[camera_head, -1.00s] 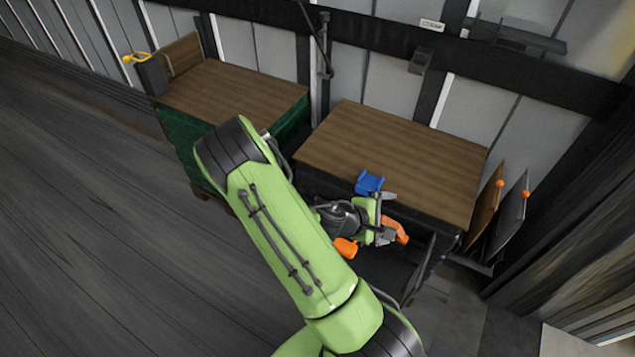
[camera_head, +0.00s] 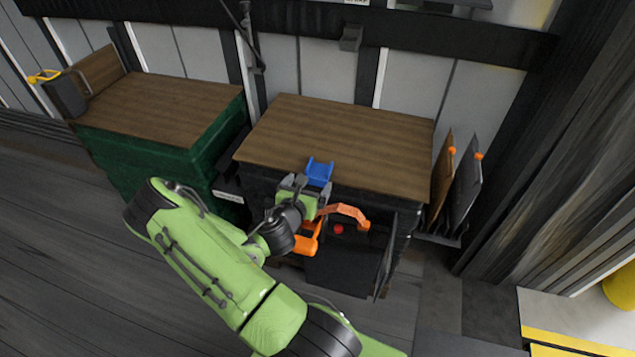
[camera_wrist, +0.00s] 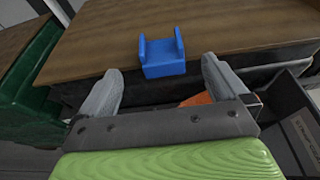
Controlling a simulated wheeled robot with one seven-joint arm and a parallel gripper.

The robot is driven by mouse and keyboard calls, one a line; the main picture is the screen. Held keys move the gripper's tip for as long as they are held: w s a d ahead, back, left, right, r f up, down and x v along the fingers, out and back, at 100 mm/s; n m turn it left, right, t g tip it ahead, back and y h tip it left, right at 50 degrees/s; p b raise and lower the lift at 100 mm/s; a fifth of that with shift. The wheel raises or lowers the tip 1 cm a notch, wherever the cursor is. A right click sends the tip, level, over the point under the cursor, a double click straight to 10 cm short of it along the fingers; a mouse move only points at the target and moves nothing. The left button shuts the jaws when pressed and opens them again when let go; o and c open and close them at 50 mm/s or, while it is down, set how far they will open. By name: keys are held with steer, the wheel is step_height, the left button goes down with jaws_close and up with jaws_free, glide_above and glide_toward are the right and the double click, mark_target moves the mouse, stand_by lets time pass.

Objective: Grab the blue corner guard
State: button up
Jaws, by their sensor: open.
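The blue corner guard (camera_head: 319,172) sits at the front edge of the wooden top of the dark cabinet. In the wrist view the corner guard (camera_wrist: 163,55) lies ahead of the fingers, with two raised sides and a flat front. My gripper (camera_head: 309,184) is just in front of that edge. In the wrist view my gripper (camera_wrist: 160,85) is open, its two grey fingers apart, with the corner guard beyond the tips and roughly between them. The fingers do not appear to touch it. Its far underside is hidden.
The dark cabinet's wooden top (camera_head: 340,130) is otherwise clear. Below it an open compartment holds a red item (camera_head: 338,229), with an orange piece (camera_head: 345,211) near my gripper. A green-sided bench (camera_head: 150,150) stands left. Upright boards (camera_head: 466,195) lean at the right.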

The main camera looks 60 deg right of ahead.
mark_target(319, 171)
steer(key=p+x, duration=0.1)
steer(key=x, duration=0.9)
steer(key=shift+w+d+r, duration=0.1)
steer(key=shift+d, duration=0.3)
steer(key=c, duration=1)
